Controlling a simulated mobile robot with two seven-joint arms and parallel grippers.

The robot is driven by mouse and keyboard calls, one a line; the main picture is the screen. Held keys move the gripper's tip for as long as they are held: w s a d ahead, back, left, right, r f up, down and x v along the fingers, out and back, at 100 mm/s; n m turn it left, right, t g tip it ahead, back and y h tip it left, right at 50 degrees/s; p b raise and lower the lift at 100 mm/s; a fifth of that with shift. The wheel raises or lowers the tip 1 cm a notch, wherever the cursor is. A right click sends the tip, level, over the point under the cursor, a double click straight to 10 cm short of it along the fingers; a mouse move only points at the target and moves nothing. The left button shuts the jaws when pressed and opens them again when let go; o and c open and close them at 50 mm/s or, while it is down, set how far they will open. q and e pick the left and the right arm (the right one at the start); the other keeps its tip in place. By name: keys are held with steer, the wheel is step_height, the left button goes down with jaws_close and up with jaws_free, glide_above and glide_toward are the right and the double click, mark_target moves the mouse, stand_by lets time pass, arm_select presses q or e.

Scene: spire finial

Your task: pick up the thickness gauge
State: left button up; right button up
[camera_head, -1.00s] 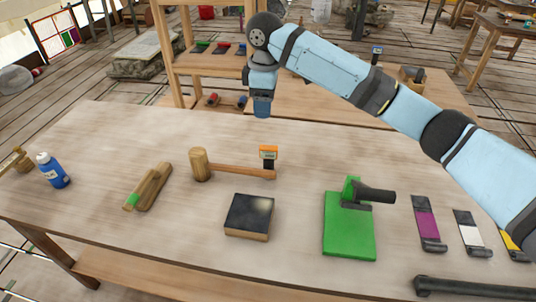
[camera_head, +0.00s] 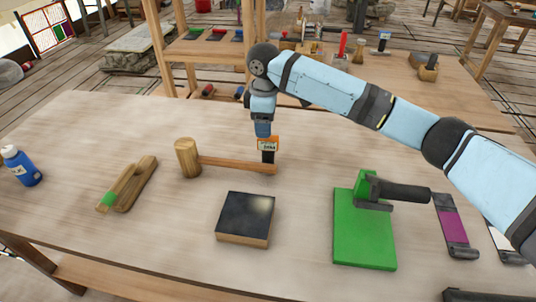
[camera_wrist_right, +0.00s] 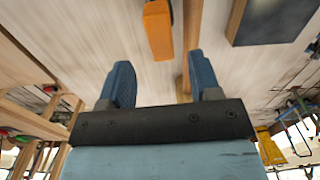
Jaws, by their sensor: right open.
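The thickness gauge (camera_head: 268,144) has an orange head with a small display and a dark lower part. It stands on the table just behind the right end of the wooden mallet's handle. My right gripper (camera_head: 263,130) is directly above and behind the gauge in the head view, with its fingers partly hidden by its own body. In the right wrist view, my right gripper (camera_wrist_right: 160,62) is open, its two blue fingers apart. The orange gauge (camera_wrist_right: 158,30) shows just beyond the fingertips, lined up with the gap between them. My left gripper is not in view.
The mallet (camera_head: 188,158) lies close by the gauge. A black-topped block (camera_head: 246,215) sits in front. A green plate with a black-handled tool (camera_head: 365,235) is at right. A wooden block tool (camera_head: 128,185) and blue bottle (camera_head: 22,167) are left.

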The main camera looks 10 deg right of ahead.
mark_target(268, 154)
steer(key=f, duration=0.4)
steer(key=shift+s+d+f+b, duration=0.3)
steer(key=shift+d+b, duration=0.05)
steer(key=shift+d, duration=0.05)
steer(key=shift+f, duration=0.45)
steer(key=shift+r, duration=0.1)
jaws_close()
steer(key=shift+r, duration=0.1)
